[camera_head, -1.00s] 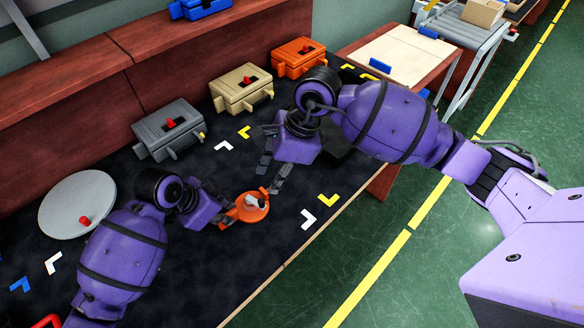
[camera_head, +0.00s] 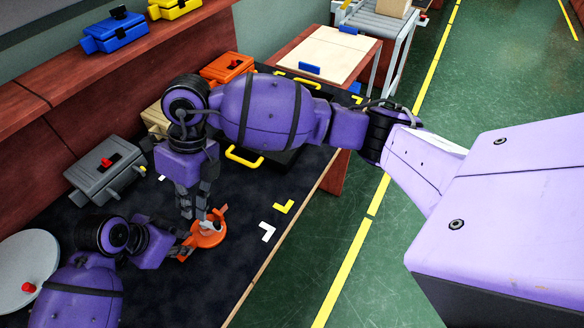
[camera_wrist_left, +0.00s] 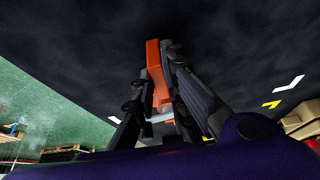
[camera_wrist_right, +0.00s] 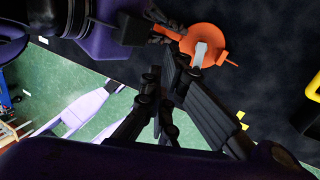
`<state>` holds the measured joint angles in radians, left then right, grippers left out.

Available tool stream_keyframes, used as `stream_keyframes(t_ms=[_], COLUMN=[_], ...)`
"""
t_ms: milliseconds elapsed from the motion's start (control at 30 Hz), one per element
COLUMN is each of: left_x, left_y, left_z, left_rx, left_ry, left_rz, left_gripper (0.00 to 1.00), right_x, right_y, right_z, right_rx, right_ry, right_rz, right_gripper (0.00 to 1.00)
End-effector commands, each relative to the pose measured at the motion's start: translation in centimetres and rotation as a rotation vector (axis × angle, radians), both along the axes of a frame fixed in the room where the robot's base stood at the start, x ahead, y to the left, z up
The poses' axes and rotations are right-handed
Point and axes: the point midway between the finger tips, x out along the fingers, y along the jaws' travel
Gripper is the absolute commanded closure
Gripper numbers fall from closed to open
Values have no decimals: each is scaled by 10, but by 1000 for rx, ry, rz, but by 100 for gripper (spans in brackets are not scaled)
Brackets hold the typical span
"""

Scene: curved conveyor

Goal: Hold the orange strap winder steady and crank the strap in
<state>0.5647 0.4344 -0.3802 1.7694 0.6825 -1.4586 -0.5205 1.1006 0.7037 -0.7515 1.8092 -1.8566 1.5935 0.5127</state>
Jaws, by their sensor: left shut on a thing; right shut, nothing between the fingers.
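The orange strap winder (camera_head: 206,238) lies on the dark table near its front edge, a round body with a pale grey hub (camera_wrist_right: 201,52) in the middle. My left gripper (camera_head: 186,246) is shut on an orange arm of the winder; in the left wrist view the orange piece (camera_wrist_left: 153,60) sits between the fingers. My right gripper (camera_head: 203,212) is shut and empty, pointing down at the winder's far side. In the right wrist view its fingers (camera_wrist_right: 163,85) appear close to the disc; whether they touch it I cannot tell. The strap cannot be made out.
A grey case (camera_head: 105,168), a partly hidden tan case (camera_head: 154,116) and an orange case (camera_head: 226,67) line the table's back. A black case with a yellow handle (camera_head: 245,160) is behind my right arm. A white disc (camera_head: 28,262) lies left. White and yellow corner marks border clear table.

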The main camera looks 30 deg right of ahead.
Motion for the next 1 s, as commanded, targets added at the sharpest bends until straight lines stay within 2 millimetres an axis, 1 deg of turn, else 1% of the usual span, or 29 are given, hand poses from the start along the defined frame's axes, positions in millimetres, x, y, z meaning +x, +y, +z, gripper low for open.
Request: stream_keyframes(t_ms=[33,200,400,500,633,800,867,1000], left_x=[0,0,0,0,0,0,0,0], left_y=[0,0,0,0,0,0,0,0], left_z=[0,0,0,0,0,0,0,0], left_rx=[-1,-1,-1,-1,-1,-1,-1,-1], left_ry=[0,0,0,0,0,0,0,0], left_rz=[0,0,0,0,0,0,0,0], left_gripper=[100,100,100,100,100,100,100,100], right_x=[0,-8,-18,-21,-23,-24,-25,-32], right_y=[4,8,5,2,0,0,1,5], right_z=[2,-1,-9,-10,-11,-14,-18,-39], right_rx=[-18,-100,-209,-253,-286,-303,-305,-307], right_ry=[37,188,341,394,435,455,456,460], right_rz=[-87,-426,-824,-988,-1135,-1218,-1225,-1225], right_gripper=[100,100,100,100,100,100,100,100])
